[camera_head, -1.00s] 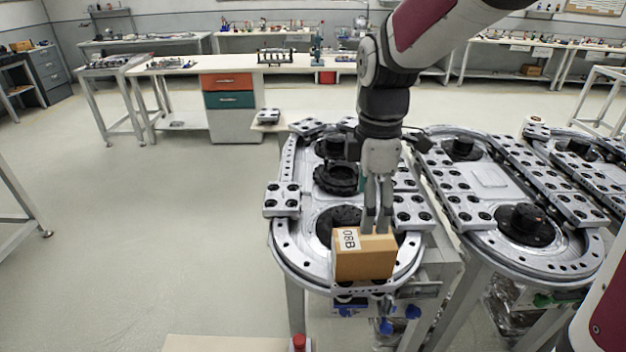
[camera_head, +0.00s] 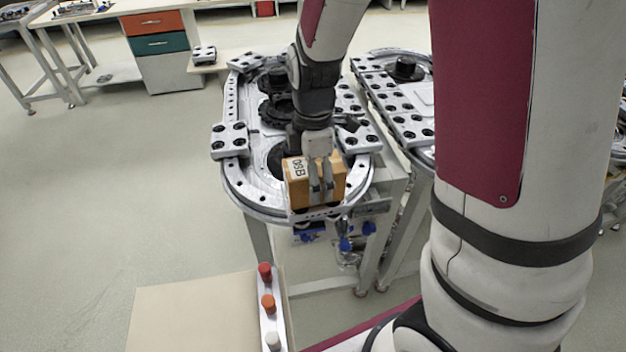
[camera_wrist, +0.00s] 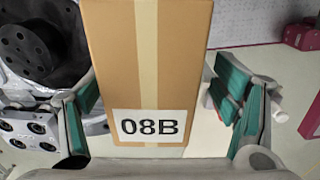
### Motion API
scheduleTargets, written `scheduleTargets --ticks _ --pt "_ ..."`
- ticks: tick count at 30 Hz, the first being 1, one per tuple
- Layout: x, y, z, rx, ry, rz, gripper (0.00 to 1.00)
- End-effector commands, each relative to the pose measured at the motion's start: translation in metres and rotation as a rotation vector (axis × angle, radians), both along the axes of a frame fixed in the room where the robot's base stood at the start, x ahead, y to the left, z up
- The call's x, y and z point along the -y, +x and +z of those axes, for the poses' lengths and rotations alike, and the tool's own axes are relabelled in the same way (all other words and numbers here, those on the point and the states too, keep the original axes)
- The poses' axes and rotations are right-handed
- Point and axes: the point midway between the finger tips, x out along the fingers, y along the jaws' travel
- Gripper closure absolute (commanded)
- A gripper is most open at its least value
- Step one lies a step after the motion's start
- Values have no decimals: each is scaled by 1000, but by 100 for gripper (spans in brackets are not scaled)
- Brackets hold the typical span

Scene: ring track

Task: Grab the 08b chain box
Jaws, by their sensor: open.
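The 08b chain box (camera_head: 298,193) is a brown cardboard box with a white "08B" label, resting on the front end of the oval ring track (camera_head: 247,190). My gripper (camera_head: 321,190) is down at the box in the head view, its fingers over the box's near side. In the wrist view the box (camera_wrist: 150,60) stands between the two green-padded fingers of my open gripper (camera_wrist: 160,115), with its label facing the camera. A gap shows between the box and the right finger; the left finger is close to the box's left side.
A second ring track (camera_head: 405,110) is at the right. A beige panel (camera_head: 195,315) with coloured buttons (camera_head: 268,302) is in front. Open floor lies at the left.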

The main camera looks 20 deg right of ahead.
Motion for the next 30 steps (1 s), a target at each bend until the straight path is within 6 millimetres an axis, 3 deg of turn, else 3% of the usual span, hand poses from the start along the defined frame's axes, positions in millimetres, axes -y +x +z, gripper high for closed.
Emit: scheduleTargets --ticks 4,12,14,23,30 --pt "0 0 -16 -2 0 -1 18" --pt "0 1 -19 1 1 0 18" --pt "0 1 -19 1 1 0 30" --pt "0 0 -19 -1 1 -1 98" --pt "0 0 -18 0 1 0 100"
